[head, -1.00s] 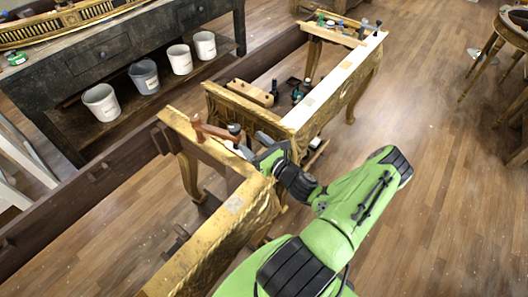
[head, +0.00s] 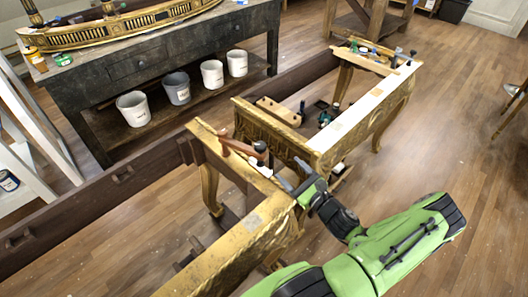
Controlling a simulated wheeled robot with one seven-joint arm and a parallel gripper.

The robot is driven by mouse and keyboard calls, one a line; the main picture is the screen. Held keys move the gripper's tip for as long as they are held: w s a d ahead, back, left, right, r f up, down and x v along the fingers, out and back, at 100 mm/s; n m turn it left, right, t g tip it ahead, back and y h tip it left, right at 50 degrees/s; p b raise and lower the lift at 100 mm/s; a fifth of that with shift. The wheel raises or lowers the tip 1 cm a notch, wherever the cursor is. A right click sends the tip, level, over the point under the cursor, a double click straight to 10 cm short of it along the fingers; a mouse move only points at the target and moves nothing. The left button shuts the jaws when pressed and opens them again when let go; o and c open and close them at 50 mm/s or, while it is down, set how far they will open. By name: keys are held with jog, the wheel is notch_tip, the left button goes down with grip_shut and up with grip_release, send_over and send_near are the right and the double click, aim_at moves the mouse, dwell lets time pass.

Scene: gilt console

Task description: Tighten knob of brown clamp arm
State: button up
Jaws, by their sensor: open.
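The brown clamp arm (head: 238,147) lies across the top of the near gilt console rail (head: 207,138). A dark knob (head: 260,147) stands at its right end. My gripper (head: 289,172) is open, with its grey fingers to the right of and below the knob in the picture. A gap shows between the fingers and the knob, and nothing is between the fingers. How far the fingers are from the knob in depth is hard to tell.
A second gilt console section (head: 350,120) stands behind, with a wooden block (head: 278,111) and small tools beside it. A dark workbench (head: 150,75) holds several buckets on its lower shelf. The wooden floor at right (head: 455,140) is clear.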

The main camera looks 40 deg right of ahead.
jog(key=w+d+f+n+y+b, duration=0.1)
jog(key=d+n+y+b, duration=0.2)
jog(key=n, duration=1)
jog(key=n+g+y+b, duration=0.3)
jog(key=n+y+b, duration=0.25)
jog(key=n, duration=1.85)
send_near(255, 144)
jog(key=shift+h, duration=0.25)
jog(key=x, duration=1)
jog(key=shift+d+f, duration=0.15)
jog(key=c, duration=1)
jog(key=shift+b, duration=0.35)
